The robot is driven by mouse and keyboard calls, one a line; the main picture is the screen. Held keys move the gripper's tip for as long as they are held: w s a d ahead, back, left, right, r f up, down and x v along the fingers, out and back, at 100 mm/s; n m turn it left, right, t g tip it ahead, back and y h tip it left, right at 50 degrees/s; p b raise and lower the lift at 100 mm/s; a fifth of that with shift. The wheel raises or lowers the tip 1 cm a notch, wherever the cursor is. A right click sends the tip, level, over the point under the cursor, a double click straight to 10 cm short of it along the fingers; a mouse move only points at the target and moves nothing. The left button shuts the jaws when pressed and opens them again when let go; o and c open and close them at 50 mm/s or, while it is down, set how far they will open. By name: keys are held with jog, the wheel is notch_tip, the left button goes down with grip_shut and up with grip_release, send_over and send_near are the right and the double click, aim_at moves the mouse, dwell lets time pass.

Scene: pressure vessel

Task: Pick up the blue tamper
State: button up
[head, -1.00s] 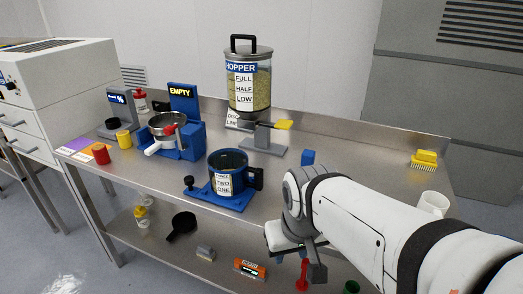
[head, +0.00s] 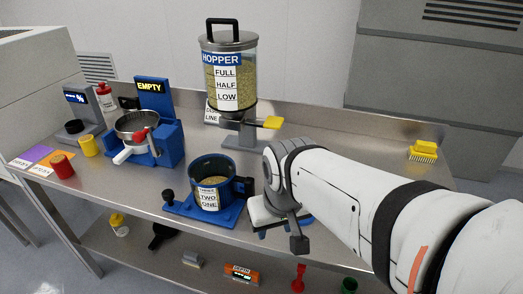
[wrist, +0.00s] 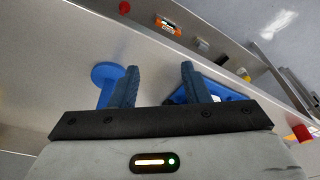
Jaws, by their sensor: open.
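The blue tamper (wrist: 105,73) shows in the wrist view as a round blue disc with a stem, on the steel table at the left. The left finger partly covers it. My gripper (wrist: 158,76) is open with nothing between its two dark blue fingers. The tamper lies beside the left finger, outside the gap; I cannot tell whether they touch.
The blue pot (head: 210,172) stands on a blue base (head: 180,209) just left of my gripper. The hopper (head: 229,75) stands behind. A yellow brush (head: 423,151) lies at the right. An orange box (head: 241,274) and a red item are on the lower shelf.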

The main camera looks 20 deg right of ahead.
jog(key=shift+o, duration=0.7)
jog(key=shift+w+d+r+m, duration=0.15)
jog(key=shift+w+r+m, duration=0.1)
jog(key=shift+m, duration=0.15)
jog(key=shift+o, duration=0.7)
jog(key=w+d+r+m+g+p, duration=0.1)
jog(key=w+d+r+m, duration=0.4)
jog(key=m, duration=0.8)
jog(key=shift+w+d+r+p, duration=0.35)
jog(key=shift+w+r+p, duration=0.2)
jog(key=shift+w, duration=0.35)
jog(key=w+d+r+m, duration=0.1)
jog(key=d+m, duration=0.1)
jog(key=m, duration=0.1)
jog(key=w+d+r+m+g, duration=0.1)
jog(key=w+d+m, duration=0.1)
jog(key=m, duration=0.2)
jog(key=w+d+r+m+p, duration=0.1)
jog(key=m, duration=0.2)
jog(key=shift+w+d+r+m+g, duration=0.15)
jog(key=shift+w+d+m+g, duration=0.15)
jog(key=shift+d+m, duration=0.1)
jog(key=shift+d, duration=0.1)
jog(key=shift+f, duration=0.4)
jog(key=f, duration=0.7)
jog(key=shift+w+d+p, duration=0.15)
jog(key=shift+d+p, duration=0.05)
jog(key=shift+p, duration=0.15)
jog(key=shift+c, duration=0.3)
grip_shut()
